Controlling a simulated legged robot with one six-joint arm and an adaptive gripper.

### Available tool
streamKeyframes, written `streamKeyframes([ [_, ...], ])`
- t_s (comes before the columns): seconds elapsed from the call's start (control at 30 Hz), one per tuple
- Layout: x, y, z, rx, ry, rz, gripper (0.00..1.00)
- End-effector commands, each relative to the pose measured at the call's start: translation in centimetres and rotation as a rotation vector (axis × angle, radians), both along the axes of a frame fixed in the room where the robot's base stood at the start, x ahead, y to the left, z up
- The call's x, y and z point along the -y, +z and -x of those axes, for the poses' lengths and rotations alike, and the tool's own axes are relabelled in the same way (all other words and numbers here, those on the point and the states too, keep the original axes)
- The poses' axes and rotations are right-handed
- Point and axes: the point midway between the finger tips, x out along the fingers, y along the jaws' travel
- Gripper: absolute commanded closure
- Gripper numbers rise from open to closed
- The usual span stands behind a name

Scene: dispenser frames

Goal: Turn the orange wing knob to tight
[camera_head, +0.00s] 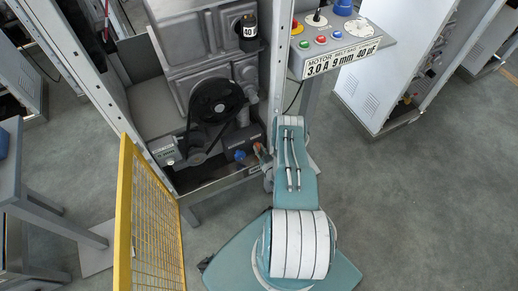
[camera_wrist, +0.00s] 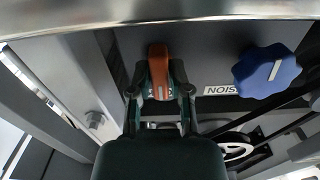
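The orange wing knob (camera_wrist: 158,66) shows in the wrist view on a grey panel, its wing pointing up and down in the picture. My gripper (camera_wrist: 159,80) has one dark finger on each side of it. I cannot tell whether the fingers touch the knob or leave narrow gaps. The knob's lower part is partly hidden between the fingers. In the head view my gripper (camera_head: 262,153) is small and reaches the lower right of the machine, where the knob is too small to make out clearly.
A blue lobed knob (camera_wrist: 267,71) sits right of the orange one, with an upside-down white label (camera_wrist: 221,90) between. A black pulley (camera_head: 215,101) and belt are close by. A metal post (camera_head: 281,60) stands beside my arm. An open yellow mesh gate (camera_head: 125,210) stands left.

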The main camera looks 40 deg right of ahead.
Motion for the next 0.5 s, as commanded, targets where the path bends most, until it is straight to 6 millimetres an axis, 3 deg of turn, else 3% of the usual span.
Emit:
streamKeyframes([
  [0.5,-0.07,-0.02,0.32,-0.001,0.001,0.001,0.44],
])
